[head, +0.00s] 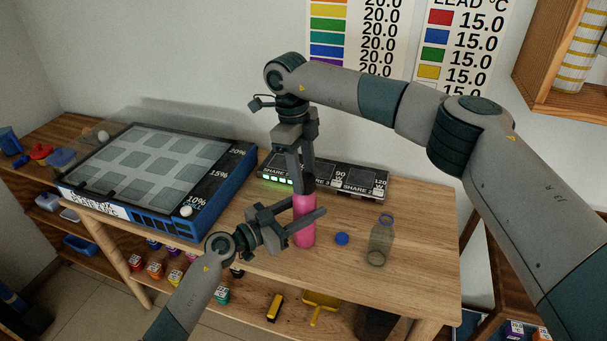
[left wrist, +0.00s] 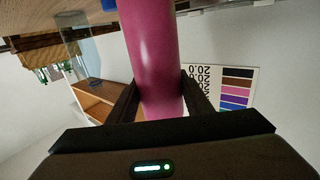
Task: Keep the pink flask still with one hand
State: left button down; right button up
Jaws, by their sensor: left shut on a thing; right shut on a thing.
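The pink flask (head: 304,232) stands upright on the wooden table. My left gripper (head: 300,211) comes in from the lower left and is shut around its body. In the left wrist view the flask (left wrist: 152,50) fills the space between the two dark fingers (left wrist: 158,102). My right gripper (head: 302,185) reaches down from above and is shut on the flask's top. The fingers partly hide the top, so I cannot see its closure clearly.
A loose blue cap (head: 342,239) and a clear bottle (head: 380,243) stand right of the flask. A dark box with green lights (head: 345,179) is behind. A blue-framed tray (head: 215,190) fills the table's left. The right table end (head: 430,250) is clear.

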jog(key=m, duration=0.7)
jog(key=shift+w+d+g+y, duration=0.1)
jog(key=shift+g+y, duration=0.3)
jog(key=o, duration=1.1)
notch_tip(320, 180, up, 12)
jog(key=w, duration=0.1)
jog(key=shift+w+a, duration=0.3)
jog(key=shift+a, duration=0.1)
jog(key=shift+f, duration=0.1)
pick_arm(q)
jog(key=c, duration=0.8)
grip_release()
jog(key=shift+c, duration=0.2)
jog(key=b+v, duration=0.1)
jog(key=v, duration=1.6)
jog(key=shift+a, duration=0.15)
pick_arm(e)
jog(key=shift+f, duration=0.55)
